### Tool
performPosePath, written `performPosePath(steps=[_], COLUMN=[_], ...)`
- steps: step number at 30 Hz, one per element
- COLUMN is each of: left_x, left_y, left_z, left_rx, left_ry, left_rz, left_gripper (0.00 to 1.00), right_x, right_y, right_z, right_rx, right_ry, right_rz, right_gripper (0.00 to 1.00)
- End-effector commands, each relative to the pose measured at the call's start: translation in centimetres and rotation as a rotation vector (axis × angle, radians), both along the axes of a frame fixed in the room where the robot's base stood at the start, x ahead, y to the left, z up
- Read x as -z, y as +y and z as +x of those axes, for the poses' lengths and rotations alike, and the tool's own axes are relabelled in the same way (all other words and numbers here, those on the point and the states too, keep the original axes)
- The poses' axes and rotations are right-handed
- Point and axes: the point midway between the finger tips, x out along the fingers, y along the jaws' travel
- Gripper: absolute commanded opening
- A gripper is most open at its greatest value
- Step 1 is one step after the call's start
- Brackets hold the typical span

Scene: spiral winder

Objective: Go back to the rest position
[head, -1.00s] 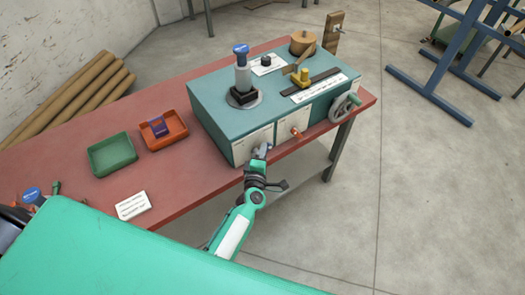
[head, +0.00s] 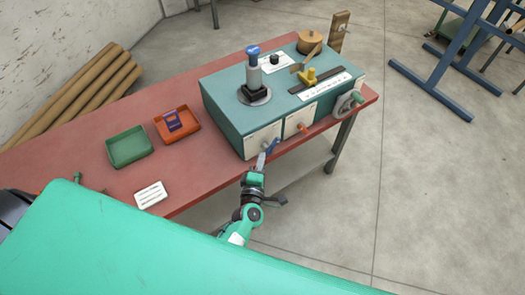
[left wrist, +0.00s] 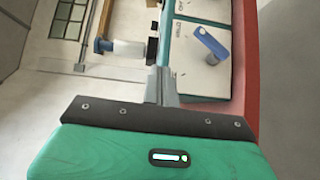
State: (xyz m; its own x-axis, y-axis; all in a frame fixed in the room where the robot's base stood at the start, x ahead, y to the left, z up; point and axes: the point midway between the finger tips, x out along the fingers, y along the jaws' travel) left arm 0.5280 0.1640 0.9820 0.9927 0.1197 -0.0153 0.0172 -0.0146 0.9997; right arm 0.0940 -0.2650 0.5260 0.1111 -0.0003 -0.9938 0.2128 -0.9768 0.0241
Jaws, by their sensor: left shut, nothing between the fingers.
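My left gripper (head: 263,160) is in front of the teal winder box (head: 225,108), at the table's front edge. It is shut and empty. In the left wrist view its closed fingers (left wrist: 160,86) point toward the box. A blue-handled lever (head: 272,146) sits on the white front panel of the box, just beyond the fingertips. It also shows in the left wrist view (left wrist: 210,43), to the right of the fingers and apart from them. My right gripper is not in view.
The red table (head: 95,155) carries a green tray (head: 129,160), an orange tray (head: 190,136) with a purple piece, and a white card (head: 151,195). A hand wheel (head: 348,103) juts from the box's right front. Open floor (head: 420,190) lies to the right.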

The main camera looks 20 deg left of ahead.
Motion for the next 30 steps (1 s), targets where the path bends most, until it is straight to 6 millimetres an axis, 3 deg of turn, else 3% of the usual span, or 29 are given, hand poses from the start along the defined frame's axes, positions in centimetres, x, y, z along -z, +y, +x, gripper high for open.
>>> performPosePath(steps=[8,19,22,26,30], left_x=[-0.2,-0.2,0.7,5.7,15.2], left_y=[-0.1,-0.1,-0.3,-1.1,-2.2], left_z=[-0.5,-0.5,-0.6,-1.6,-4.6], left_rx=[0.000,0.001,0.010,0.073,0.212], left_ry=[-0.001,0.000,0.014,0.100,0.268], left_rz=[0.000,0.000,0.018,0.130,0.348], left_gripper=[0.00,0.00,0.00,0.00,0.00], right_x=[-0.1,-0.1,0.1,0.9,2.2], right_y=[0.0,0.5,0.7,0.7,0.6], right_z=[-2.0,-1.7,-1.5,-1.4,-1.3], right_rx=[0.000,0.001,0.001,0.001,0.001], right_ry=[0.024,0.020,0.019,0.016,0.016], right_rz=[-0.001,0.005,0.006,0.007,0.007], right_gripper=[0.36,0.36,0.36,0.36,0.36])
